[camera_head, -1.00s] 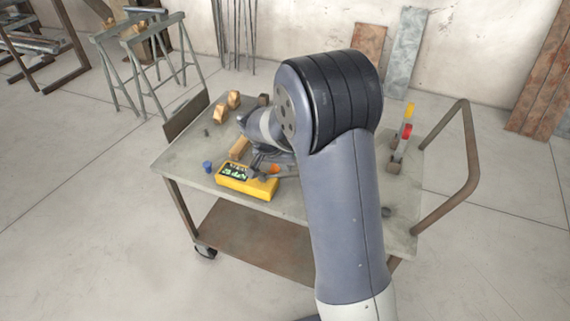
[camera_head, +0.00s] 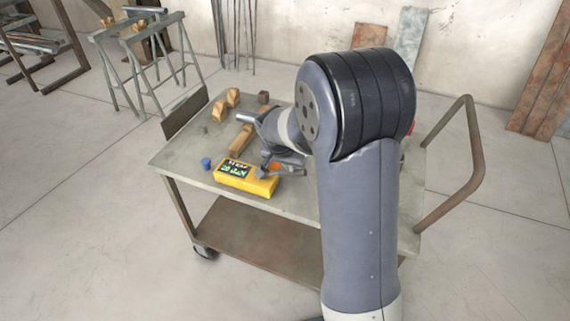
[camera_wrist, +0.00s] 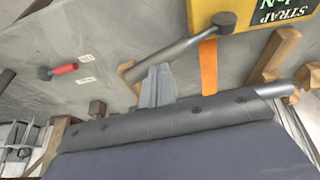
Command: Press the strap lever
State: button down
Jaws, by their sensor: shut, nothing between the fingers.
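A yellow box (camera_head: 244,179) with a dark lettered panel sits near the cart's front edge. In the wrist view the box (camera_wrist: 205,12) reads "STRAP" at the top. A grey rod with a dark rounded end, seemingly the strap lever (camera_wrist: 180,50), slants down-left from the box's edge, over an orange strap (camera_wrist: 208,75). My gripper (camera_wrist: 157,72) is shut and empty, its tips close below the rod in the picture; I cannot tell whether they touch it. In the head view my arm hides much of the gripper and lever.
Wooden blocks (camera_wrist: 287,45) stand near the box, and a blue cap (camera_head: 206,164) lies left of it. A red-handled part (camera_wrist: 62,69) with white labels lies on the cart top (camera_head: 177,160). The cart's handle rail (camera_head: 474,165) rises at right.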

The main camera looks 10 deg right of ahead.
jog(key=f+b, duration=0.1)
jog(key=s+d+f+y+b, duration=0.1)
jog(key=shift+d+f+t+b, duration=0.1)
jog(key=shift+f+t+b, duration=0.05)
jog(key=shift+t+b, duration=0.2)
jog(key=shift+s+d+f+b, duration=0.15)
jog(key=shift+d+f+b, duration=0.1)
jog(key=shift+f+b, duration=0.3)
jog(key=shift+s+d+f+b, duration=0.2)
jog(key=shift+f+b, duration=0.25)
jog(key=shift+b, duration=0.15)
jog(key=r+p, duration=0.2)
jog(key=r, duration=0.1)
jog(key=r+p, duration=0.1)
jog(key=shift+s+a+r, duration=0.2)
jog(key=shift+a+r, duration=0.05)
jog(key=shift+r, duration=0.15)
jog(key=s+d+v, duration=0.1)
jog(key=v, duration=0.8)
jog(key=shift+s+d+f, duration=0.15)
jog(key=shift+s+d, duration=0.1)
jog(key=shift+s, duration=0.1)
